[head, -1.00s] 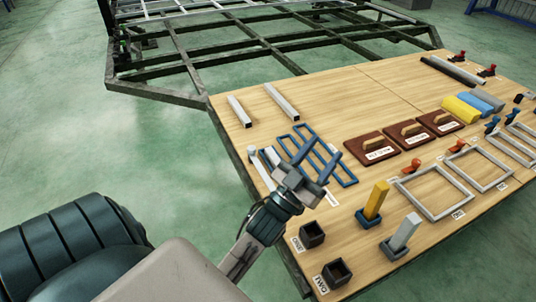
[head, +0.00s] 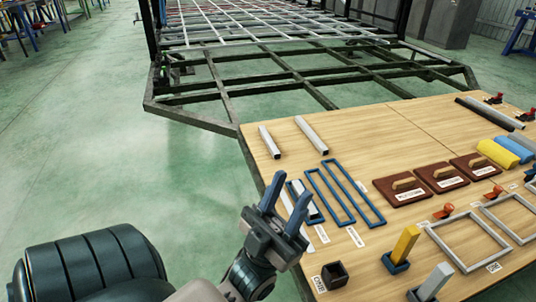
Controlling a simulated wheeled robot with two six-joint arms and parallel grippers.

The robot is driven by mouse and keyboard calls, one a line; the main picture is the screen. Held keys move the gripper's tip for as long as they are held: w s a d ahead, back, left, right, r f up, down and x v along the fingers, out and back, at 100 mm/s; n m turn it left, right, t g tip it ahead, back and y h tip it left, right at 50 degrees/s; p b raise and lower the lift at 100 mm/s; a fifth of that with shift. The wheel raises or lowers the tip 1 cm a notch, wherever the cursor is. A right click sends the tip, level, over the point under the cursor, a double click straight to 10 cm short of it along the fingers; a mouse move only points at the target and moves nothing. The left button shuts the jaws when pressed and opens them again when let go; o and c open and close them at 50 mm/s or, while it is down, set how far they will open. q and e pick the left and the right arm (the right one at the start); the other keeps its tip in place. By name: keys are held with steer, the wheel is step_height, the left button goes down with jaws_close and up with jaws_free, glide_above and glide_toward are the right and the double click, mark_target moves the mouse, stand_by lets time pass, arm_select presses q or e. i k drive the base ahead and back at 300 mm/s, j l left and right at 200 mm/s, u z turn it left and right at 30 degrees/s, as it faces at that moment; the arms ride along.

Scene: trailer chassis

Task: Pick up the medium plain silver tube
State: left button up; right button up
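Two plain silver square tubes lie on the wooden table near its far left corner: a shorter one (head: 270,142) and, to its right, a longer one (head: 311,135). They lie roughly parallel and apart. A longer grey tube (head: 490,113) lies beside a black one at the far right; which tube is the medium one is not marked. My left gripper (head: 293,184) is open and empty, in front of the table's left edge in the picture, nearer to me than the two silver tubes. Its fingers partly cover light strips beside the blue frames. My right gripper is out of view.
Blue rectangular frames (head: 352,191) lie between my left gripper and the table's middle. Brown blocks with handles (head: 409,190), a black open box (head: 334,275) and a yellow post (head: 406,243) stand farther right. The dark trailer chassis (head: 300,75) is behind the table. Bare wood surrounds the two silver tubes.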

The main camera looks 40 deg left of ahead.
mark_target(276, 154)
steer(key=u, duration=1.45)
steer(key=z, duration=0.7)
steer(key=i+j+z, duration=0.2)
steer(key=j+z, duration=0.15)
steer(key=i+j+z, duration=0.15)
steer(key=j+z, duration=0.5)
steer(key=j, duration=0.25)
steer(key=i+j+z, duration=0.1)
steer(key=j+z, duration=0.35)
steer(key=j, duration=1.65)
steer(key=k+j+z, duration=0.15)
steer(key=j, duration=1.6)
steer(key=z, duration=0.05)
